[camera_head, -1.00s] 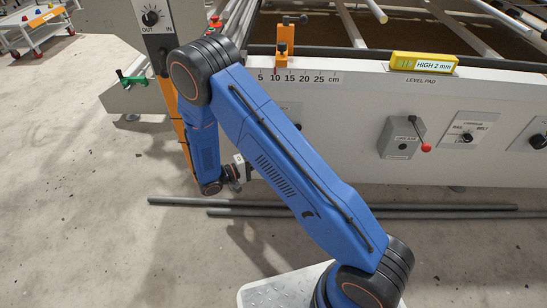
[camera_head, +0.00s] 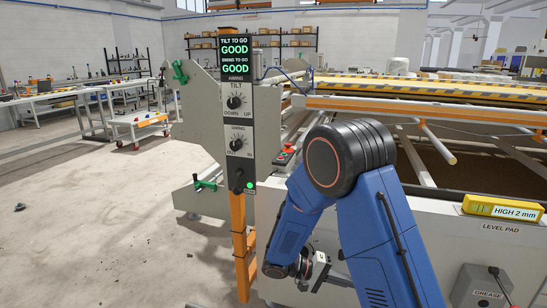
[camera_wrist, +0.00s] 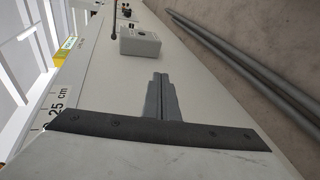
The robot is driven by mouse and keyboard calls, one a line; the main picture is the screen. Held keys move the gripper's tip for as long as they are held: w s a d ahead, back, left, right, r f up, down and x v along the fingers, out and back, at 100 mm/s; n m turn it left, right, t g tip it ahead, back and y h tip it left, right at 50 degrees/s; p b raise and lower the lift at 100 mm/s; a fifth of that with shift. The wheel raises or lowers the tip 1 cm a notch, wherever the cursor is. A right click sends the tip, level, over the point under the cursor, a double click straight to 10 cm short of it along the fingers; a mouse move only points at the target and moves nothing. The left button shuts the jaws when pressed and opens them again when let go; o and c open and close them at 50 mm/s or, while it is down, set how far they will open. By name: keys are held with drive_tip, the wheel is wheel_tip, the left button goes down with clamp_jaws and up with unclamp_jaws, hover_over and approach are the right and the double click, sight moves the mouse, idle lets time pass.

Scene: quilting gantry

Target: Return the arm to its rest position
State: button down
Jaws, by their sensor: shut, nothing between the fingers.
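My blue arm (camera_head: 378,225) rises from the bottom of the head view to a dark elbow, and its forearm hangs down to the left in front of the gantry's side.
A control post (camera_head: 236,110) shows GOOD for tilt and swing, above an orange upright (camera_head: 239,240). A yellow level (camera_head: 503,208) reads HIGH 2 mm. A grease box (camera_head: 482,290) stands out from the panel. Grey pipes (camera_wrist: 245,65) lie on the floor. Floor at left is largely clear.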

drive_tip(key=s+d+r+t+y, duration=0.2)
drive_tip(key=s+r+t+y, duration=0.1)
drive_tip(key=s+r+y, duration=0.4)
drive_tip(key=s+d+r+t+y, duration=0.2)
drive_tip(key=s+r+y, duration=0.5)
drive_tip(key=s+r, duration=0.6)
drive_tip(key=shift+s+r+n+t, duration=0.25)
drive_tip(key=shift+s+t, duration=0.25)
drive_tip(key=shift+s, duration=2.2)
